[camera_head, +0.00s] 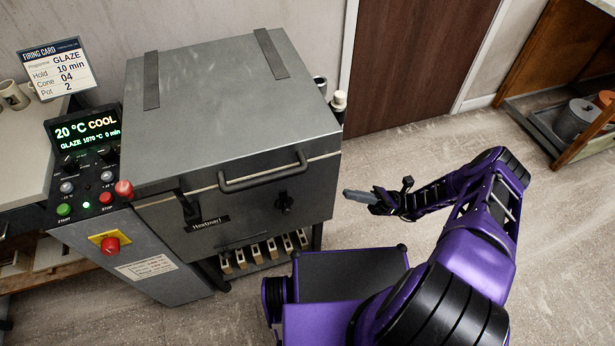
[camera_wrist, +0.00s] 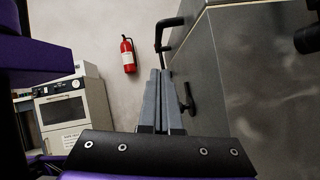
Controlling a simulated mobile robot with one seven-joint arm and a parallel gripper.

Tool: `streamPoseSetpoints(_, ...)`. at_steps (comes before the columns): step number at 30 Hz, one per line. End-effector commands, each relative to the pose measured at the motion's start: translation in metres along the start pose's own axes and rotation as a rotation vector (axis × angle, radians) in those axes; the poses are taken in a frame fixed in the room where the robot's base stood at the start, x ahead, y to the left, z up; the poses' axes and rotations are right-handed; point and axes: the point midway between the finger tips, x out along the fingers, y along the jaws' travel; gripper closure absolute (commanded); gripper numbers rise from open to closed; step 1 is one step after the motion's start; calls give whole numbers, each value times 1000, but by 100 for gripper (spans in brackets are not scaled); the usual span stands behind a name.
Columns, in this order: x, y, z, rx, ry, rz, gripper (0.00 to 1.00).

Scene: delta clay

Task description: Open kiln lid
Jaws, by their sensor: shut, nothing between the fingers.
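The grey kiln stands in the head view with its flat lid (camera_head: 215,105) down. A dark bar handle (camera_head: 262,178) runs along the lid's front edge; it also shows in the wrist view (camera_wrist: 163,36). My gripper (camera_head: 346,194) is to the right of the kiln's front, apart from the handle. In the wrist view its fingers (camera_wrist: 160,75) are together and empty, pointing toward the handle.
The control panel (camera_head: 92,150) reads 20 °C COOL, with a red stop button on a yellow plate (camera_head: 110,245) below. A firing card (camera_head: 56,68) stands at the left. A fire extinguisher (camera_wrist: 128,55) is in the wrist view.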

Motion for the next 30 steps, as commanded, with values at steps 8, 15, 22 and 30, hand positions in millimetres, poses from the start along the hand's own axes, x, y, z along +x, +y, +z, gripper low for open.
streamPoseSetpoints(8, 26, 2, 3, -4, -31, 8, 100)
streamPoseSetpoints(15, 77, 2, 4, -4, -29, 9, 100)
streamPoseSetpoints(22, 115, 2, 17, -7, -26, 6, 100)
streamPoseSetpoints(30, 129, 2, 30, -6, -25, 6, 100)
